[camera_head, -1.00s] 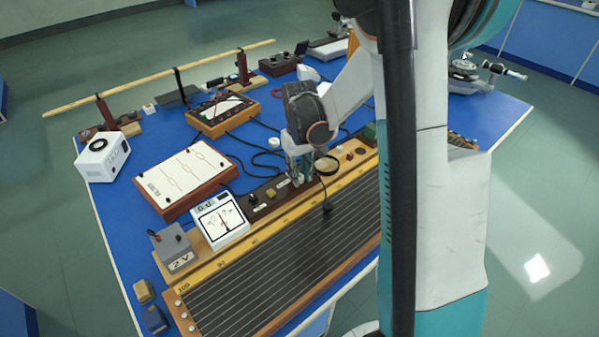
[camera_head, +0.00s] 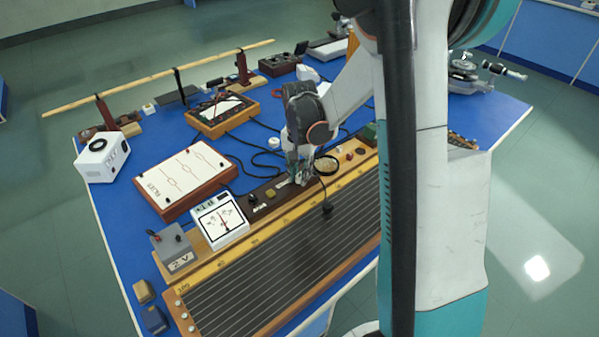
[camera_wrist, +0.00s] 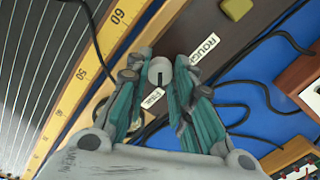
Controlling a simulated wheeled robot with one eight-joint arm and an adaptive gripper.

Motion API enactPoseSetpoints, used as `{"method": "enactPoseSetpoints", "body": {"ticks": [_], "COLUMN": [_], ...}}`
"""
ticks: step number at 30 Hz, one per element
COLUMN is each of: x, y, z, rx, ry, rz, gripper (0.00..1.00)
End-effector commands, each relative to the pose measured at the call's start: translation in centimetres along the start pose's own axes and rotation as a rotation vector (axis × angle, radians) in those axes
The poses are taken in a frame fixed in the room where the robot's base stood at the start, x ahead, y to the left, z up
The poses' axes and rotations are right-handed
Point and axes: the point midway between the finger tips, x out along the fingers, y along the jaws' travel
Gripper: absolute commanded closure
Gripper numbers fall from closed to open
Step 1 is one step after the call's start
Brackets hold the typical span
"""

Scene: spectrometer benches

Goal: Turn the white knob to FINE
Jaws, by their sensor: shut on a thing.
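The white knob (camera_wrist: 160,70) sits on a dark brown strip (camera_wrist: 225,32) and carries a dark pointer line, which runs toward the lower edge of the picture. My gripper (camera_wrist: 158,82) has its teal fingers on either side of the knob and is shut on it. A white ROUGH label (camera_wrist: 204,47) lies to the knob's upper right. A smaller white label (camera_wrist: 153,97) lies just below it, its text too small to read. In the head view my gripper (camera_head: 299,178) is down at the strip behind the wire board (camera_head: 330,221), hiding the knob.
A yellow scale (camera_wrist: 108,38) runs left of the knob. Black cables (camera_wrist: 262,75) lie to the right on the blue table. A meter (camera_head: 219,219) stands left of my gripper in the head view.

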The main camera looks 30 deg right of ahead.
Motion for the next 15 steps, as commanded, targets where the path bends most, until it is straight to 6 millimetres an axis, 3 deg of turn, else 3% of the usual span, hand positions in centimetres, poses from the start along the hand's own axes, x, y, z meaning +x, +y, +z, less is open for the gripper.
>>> {"method": "enactPoseSetpoints", "body": {"ticks": [15], "x": [-0.06], "y": [-0.04], "z": [-0.11], "rx": [0.189], "ry": [0.002], "rz": [-0.002], "gripper": [1.00]}}
